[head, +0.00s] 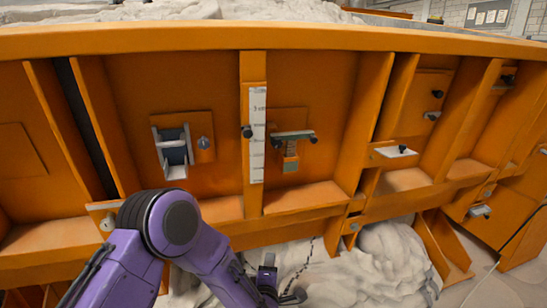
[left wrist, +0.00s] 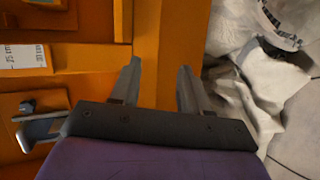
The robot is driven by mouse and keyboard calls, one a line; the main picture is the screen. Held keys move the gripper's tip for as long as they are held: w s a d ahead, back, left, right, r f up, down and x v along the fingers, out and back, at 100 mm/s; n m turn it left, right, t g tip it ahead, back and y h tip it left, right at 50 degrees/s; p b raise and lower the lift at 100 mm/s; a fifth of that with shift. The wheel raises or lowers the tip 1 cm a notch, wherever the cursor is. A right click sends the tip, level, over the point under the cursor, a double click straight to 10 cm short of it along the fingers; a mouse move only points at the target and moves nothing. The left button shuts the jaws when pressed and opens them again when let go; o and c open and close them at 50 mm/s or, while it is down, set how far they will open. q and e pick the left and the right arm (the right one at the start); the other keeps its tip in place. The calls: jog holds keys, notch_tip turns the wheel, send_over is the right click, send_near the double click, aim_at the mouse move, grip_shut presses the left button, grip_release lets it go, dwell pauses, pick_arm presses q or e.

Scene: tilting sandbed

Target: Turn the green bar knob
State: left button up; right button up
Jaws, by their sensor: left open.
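A small green part (head: 290,164) shows on the orange wall in the head view, under a grey bar (head: 293,135) with dark round ends. I cannot tell for certain that it is the green bar knob. My left gripper (head: 283,282) is low in the head view, below the wall's bottom ledge and well apart from the green part. In the left wrist view its two grey fingers (left wrist: 158,70) are spread with nothing held between them, in front of an orange beam. No green part is clear in that view. My right gripper is not in view.
A white scale strip (head: 257,130) stands left of the grey bar. Further left is a grey bracket (head: 173,150) on an orange plate. Vertical orange ribs (head: 370,110) and a lower ledge (head: 300,197) jut out. Pale rumpled material (head: 375,270) lies below the wall.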

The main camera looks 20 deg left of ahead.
pick_arm(q)
jog(key=w+d+r+n+t+y, duration=0.1)
jog(key=w+r+n+t+y, duration=0.15)
jog(key=w+r+n, duration=0.55)
jog(key=n+t+y+b, duration=0.2)
jog(key=n+y, duration=0.2)
jog(key=n, duration=0.2)
send_near(277, 145)
jog(key=shift+n+g, duration=0.25)
jog(key=shift+n, duration=0.15)
jog(key=p+x, duration=0.2)
jog(key=x, duration=0.2)
jog(key=p+x, duration=0.2)
jog(key=x, duration=0.1)
jog(key=shift+w+a+r, duration=0.15)
jog(key=shift+w+r, duration=0.1)
jog(key=shift+r, duration=0.1)
jog(key=shift+w+a+r, duration=0.1)
jog(key=shift+w+a, duration=0.15)
jog(key=shift+w, duration=0.35)
jog(key=c, duration=0.7)
jog(key=shift+o, duration=0.2)
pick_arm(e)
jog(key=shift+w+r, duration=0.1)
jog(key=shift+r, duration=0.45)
